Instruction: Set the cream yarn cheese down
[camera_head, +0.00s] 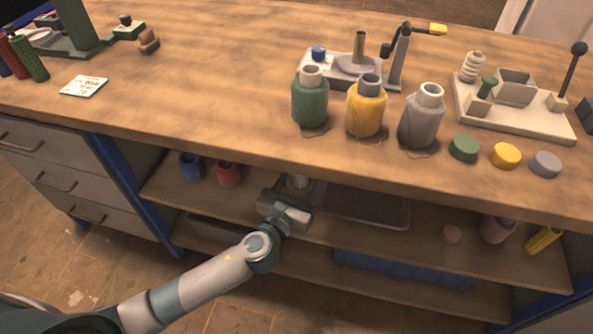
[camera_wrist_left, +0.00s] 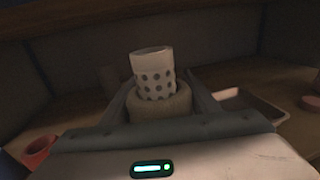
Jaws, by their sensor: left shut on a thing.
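The cream yarn cheese (camera_head: 300,181) is in my left gripper (camera_head: 297,190), inside the shelf space under the bench top. In the left wrist view the cheese shows as a pale perforated tube (camera_wrist_left: 154,78) standing upright out of a cream yarn body (camera_wrist_left: 160,106). The two fingers of the left gripper close around the yarn body, one on each side. The underside of the cheese is hidden, so I cannot tell whether it touches the shelf board (camera_head: 255,205). My right gripper is not in view.
A dark shallow tray (camera_head: 366,210) lies on the shelf right of the gripper. Blue (camera_head: 190,166) and red (camera_head: 228,173) cheeses stand to the left, a pink one (camera_head: 497,229) far right. Green, yellow and grey cheeses stand on top.

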